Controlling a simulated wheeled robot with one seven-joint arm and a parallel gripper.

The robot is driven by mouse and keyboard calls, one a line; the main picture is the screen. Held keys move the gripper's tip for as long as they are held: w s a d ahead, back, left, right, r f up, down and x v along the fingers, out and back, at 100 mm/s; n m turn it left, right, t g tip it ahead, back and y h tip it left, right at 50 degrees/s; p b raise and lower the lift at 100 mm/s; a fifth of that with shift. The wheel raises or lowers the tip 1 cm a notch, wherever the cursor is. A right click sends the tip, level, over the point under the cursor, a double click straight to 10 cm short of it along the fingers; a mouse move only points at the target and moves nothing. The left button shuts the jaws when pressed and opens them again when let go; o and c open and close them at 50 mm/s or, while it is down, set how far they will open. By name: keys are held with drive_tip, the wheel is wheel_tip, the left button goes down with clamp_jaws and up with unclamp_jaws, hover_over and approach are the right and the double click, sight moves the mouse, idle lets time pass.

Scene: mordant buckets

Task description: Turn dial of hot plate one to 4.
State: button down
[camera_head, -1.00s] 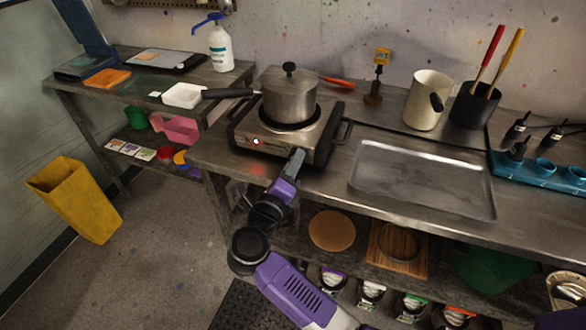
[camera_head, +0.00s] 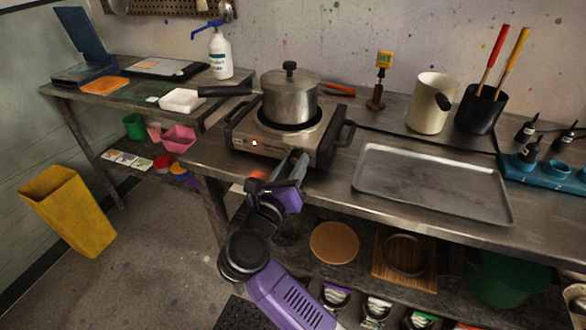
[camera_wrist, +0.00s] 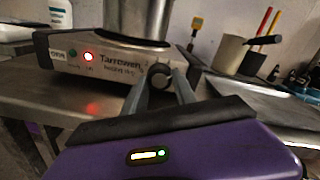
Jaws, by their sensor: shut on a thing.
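The hot plate (camera_head: 260,140) stands on the steel counter with a lidded steel pot (camera_head: 290,97) on its ring. In the wrist view its front panel (camera_wrist: 115,68) shows a lit red lamp (camera_wrist: 88,57) at the left and a dark round dial (camera_wrist: 159,75) at the right. My gripper (camera_wrist: 160,88) is at the panel with its two fingers on either side of the dial, shut on it. In the head view my gripper (camera_head: 298,160) reaches the front right of the hot plate and hides the dial. I cannot read the dial's setting.
An empty metal tray (camera_head: 430,185) lies on the counter to the right. A cream jug (camera_head: 428,104) and a black pot of handles (camera_head: 478,110) stand behind it. The pot's long handle (camera_head: 224,91) points left. A lower shelf holds a round board (camera_head: 334,243).

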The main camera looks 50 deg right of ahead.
drive_tip(key=shift+f, duration=0.15)
drive_tip(key=c, duration=1)
unclamp_jaws()
drive_tip(key=shift+a, duration=0.1)
drive_tip(key=v, duration=0.7)
drive_tip(key=shift+s+a, duration=0.15)
drive_tip(key=shift+a, duration=0.15)
